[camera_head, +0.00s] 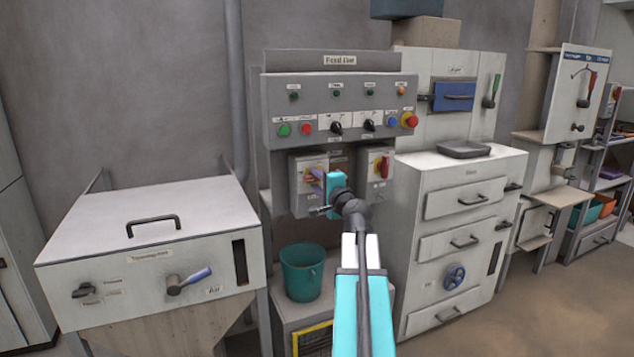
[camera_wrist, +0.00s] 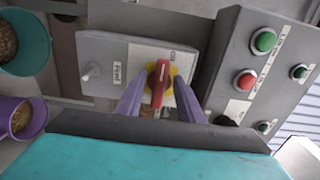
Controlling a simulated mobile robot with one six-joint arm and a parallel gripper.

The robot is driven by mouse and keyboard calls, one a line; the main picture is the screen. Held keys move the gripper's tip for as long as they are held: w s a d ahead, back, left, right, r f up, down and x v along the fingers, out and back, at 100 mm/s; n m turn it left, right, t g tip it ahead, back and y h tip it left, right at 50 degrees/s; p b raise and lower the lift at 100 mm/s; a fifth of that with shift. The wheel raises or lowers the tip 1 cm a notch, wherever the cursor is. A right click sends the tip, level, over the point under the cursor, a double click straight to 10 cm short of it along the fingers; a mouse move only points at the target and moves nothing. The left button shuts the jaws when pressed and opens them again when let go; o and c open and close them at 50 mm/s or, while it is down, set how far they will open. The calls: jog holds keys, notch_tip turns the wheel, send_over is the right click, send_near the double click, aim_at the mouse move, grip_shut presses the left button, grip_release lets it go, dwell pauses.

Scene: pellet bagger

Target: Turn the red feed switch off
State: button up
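The red feed switch (camera_wrist: 159,84) is a red bar handle on a yellow disc, on a grey box (camera_wrist: 110,50) in the wrist view. Its handle lies nearly upright in that picture, slightly tilted. My gripper (camera_wrist: 160,85) is open, with one purple finger on each side of the handle and visible gaps to it. In the head view my gripper (camera_head: 314,182) is at the left box under the control panel and partly covers the switch.
A second box with a red switch (camera_head: 380,165) stands just right of my gripper. The control panel (camera_head: 340,105) with buttons and knobs overhangs both boxes. A teal bucket (camera_head: 303,272) is below; a purple cup (camera_wrist: 22,118) with pellets shows in the wrist view.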

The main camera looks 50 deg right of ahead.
jog(key=b+v, duration=0.9)
jog(key=v, duration=0.4)
jog(key=shift+s, duration=0.4)
dwell(0.9)
jog(key=shift+a, duration=0.15)
jog(key=shift+f, duration=0.15)
dwell(0.4)
